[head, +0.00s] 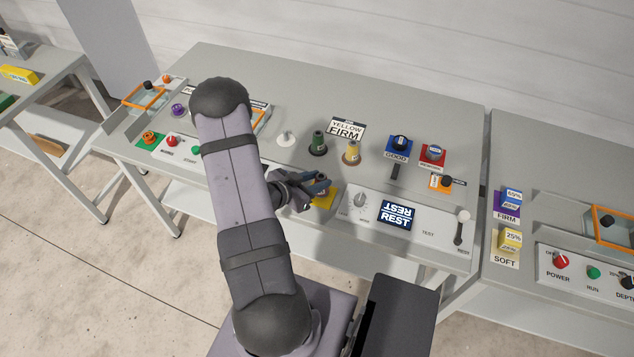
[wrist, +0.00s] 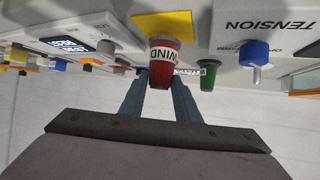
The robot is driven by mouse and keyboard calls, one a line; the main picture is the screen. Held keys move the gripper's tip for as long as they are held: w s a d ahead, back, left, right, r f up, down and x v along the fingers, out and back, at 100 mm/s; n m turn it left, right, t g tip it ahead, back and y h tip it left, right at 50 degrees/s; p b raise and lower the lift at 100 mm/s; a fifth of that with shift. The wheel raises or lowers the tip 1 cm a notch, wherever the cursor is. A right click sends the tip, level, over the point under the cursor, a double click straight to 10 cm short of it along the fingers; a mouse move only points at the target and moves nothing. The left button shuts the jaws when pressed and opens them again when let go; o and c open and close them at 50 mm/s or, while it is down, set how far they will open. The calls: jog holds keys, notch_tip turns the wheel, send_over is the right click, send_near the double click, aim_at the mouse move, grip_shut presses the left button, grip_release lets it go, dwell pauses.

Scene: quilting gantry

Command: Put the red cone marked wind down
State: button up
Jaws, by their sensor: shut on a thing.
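The red cone marked WIND (wrist: 163,62) stands between my gripper's two blue-grey fingers in the wrist view. My gripper (wrist: 162,85) is shut on it. In the head view my gripper (head: 312,189) is low over the bench, at a yellow square pad (head: 327,201), and the cone is mostly hidden there. In the wrist view the cone's wide end overlaps the edge of the yellow pad (wrist: 162,22). I cannot tell whether the cone touches the pad or hangs just above it.
Behind my gripper stand a green cone (head: 318,143), a yellow cone (head: 352,152) and a white spindle (head: 286,139). To the right is a control panel with a knob (head: 360,200) and a screen reading REST (head: 397,215). A YELLOW FIRM sign (head: 347,129) stands behind.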

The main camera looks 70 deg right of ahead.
jog(key=shift+f, duration=0.85)
jog(key=shift+f, duration=0.1)
jog(key=shift+f, duration=0.15)
jog(key=o, duration=1.2)
jog(key=shift+c, duration=0.2)
jog(key=shift+r, duration=0.3)
jog(key=shift+w+a, duration=0.15)
jog(key=shift+a, duration=0.05)
jog(key=b+v, duration=0.2)
jog(key=v, duration=0.9)
jog(key=shift+a+r+b, duration=0.2)
jog(key=shift+b, duration=0.15)
